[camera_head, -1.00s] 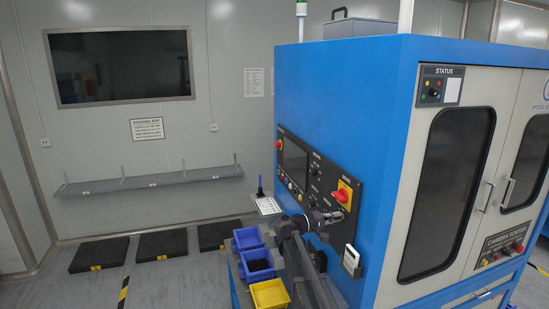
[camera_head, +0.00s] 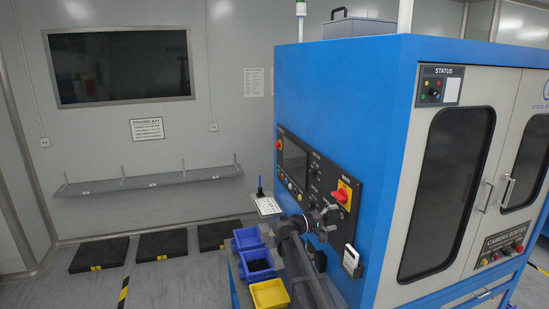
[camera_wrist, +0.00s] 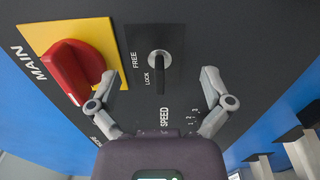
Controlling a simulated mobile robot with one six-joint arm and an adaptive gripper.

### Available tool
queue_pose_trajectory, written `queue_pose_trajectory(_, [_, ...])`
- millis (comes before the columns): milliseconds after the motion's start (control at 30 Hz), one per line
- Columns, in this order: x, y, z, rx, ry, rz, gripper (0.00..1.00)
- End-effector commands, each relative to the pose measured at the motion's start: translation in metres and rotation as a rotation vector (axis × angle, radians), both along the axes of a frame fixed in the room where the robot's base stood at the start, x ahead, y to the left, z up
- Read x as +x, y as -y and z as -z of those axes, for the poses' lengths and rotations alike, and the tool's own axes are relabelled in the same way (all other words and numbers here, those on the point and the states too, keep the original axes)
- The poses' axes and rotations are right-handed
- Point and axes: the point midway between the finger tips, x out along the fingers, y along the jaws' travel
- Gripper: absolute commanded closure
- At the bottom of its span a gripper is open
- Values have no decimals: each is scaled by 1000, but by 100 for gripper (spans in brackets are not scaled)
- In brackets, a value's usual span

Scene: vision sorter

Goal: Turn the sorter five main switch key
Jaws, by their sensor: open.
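The red rotary main switch (camera_wrist: 75,70) sits on a yellow plate marked MAIN at the left of the wrist view. It also shows on the side panel of the blue machine in the head view (camera_head: 343,193). Beside it is a round silver key switch (camera_wrist: 159,59) marked FREE and LOCK, with a dark key sticking out of it. My gripper (camera_wrist: 159,75) is open and empty. Its two fingers stand on either side of the key, apart from it, with the left finger near the red knob. In the head view my gripper (camera_head: 326,212) is in front of the panel, just below the red knob.
The blue sorter cabinet (camera_head: 340,85) fills the right side. Blue bins (camera_head: 247,239) and a yellow bin (camera_head: 269,294) stand below, close to my arm. A white device (camera_head: 351,260) hangs on the cabinet right of my gripper.

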Motion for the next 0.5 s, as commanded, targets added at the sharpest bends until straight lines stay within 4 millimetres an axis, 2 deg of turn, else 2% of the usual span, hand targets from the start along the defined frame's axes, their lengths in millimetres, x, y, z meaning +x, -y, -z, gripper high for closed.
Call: queue_pose_trajectory(500, [-9, -28, 0, 0, 0, -1, 0])
